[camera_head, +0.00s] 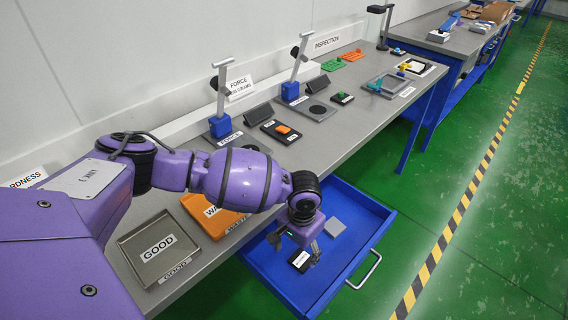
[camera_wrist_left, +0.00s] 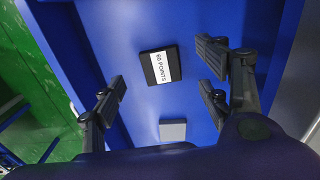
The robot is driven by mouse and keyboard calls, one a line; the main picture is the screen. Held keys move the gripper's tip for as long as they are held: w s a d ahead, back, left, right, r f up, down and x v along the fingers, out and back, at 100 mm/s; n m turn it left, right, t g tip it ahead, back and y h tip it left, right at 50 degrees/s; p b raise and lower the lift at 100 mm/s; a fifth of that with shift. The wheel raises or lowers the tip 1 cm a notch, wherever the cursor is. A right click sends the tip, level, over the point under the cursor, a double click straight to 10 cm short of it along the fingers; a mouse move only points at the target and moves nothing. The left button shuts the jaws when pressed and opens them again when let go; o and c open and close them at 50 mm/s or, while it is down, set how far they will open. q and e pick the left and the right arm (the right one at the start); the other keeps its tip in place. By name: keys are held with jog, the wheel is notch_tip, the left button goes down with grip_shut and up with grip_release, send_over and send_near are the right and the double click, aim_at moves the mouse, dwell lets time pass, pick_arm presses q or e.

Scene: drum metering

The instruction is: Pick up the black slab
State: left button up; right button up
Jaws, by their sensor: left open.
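The black slab (camera_head: 299,260) lies on the floor of the open blue drawer (camera_head: 343,270). In the left wrist view the black slab (camera_wrist_left: 161,66) carries a white label reading "60 POINTS". My left gripper (camera_head: 296,243) reaches down over the drawer, close above the slab. In the left wrist view the fingers of my left gripper (camera_wrist_left: 165,92) are spread wide, with the slab between and beyond them, untouched. My right gripper is not in view.
A grey slab (camera_head: 335,227) lies in the same drawer, also in the left wrist view (camera_wrist_left: 173,131). The drawer walls surround both. Above are the grey bench (camera_head: 330,140), a GOOD tray (camera_head: 157,248) and an orange tray (camera_head: 212,214).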

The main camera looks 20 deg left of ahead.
aim_at(300, 260)
pick_arm(q)
jog(key=f, duration=0.4)
jog(key=w+f, duration=0.1)
jog(key=f, duration=0.1)
jog(key=shift+d, duration=0.2)
jog(key=c, duration=1.2)
